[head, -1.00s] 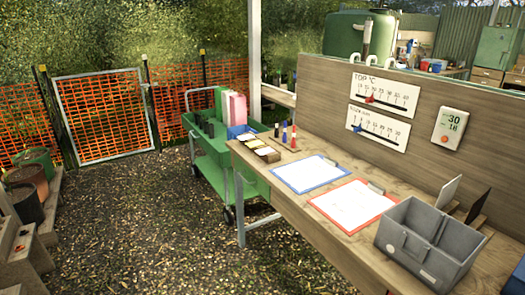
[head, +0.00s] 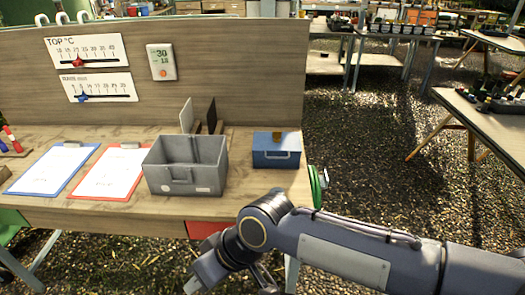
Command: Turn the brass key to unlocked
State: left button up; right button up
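A small blue box (head: 276,154) with a front handle stands near the right end of the wooden workbench. A small brownish upright piece (head: 277,136) shows at its top back edge; it is too small to tell whether this is the brass key. No other key can be made out. My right arm comes in from the right, in front of the bench. My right gripper (head: 234,284) hangs low at the bottom edge, below the bench top and away from the blue box; its fingers are partly cut off. My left gripper is out of view.
On the workbench (head: 240,196) are a grey open bin (head: 187,168), a red clipboard (head: 108,173) and a blue clipboard (head: 52,168). A back panel (head: 232,75) carries two scales. A green round thing (head: 315,187) hangs at the bench's right end. Gravel lies right of it.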

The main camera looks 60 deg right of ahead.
aim_at(277, 135)
jog(key=k+z, duration=0.15)
jog(key=z, duration=1.8)
jog(key=i+l, duration=0.1)
jog(key=i, duration=1)
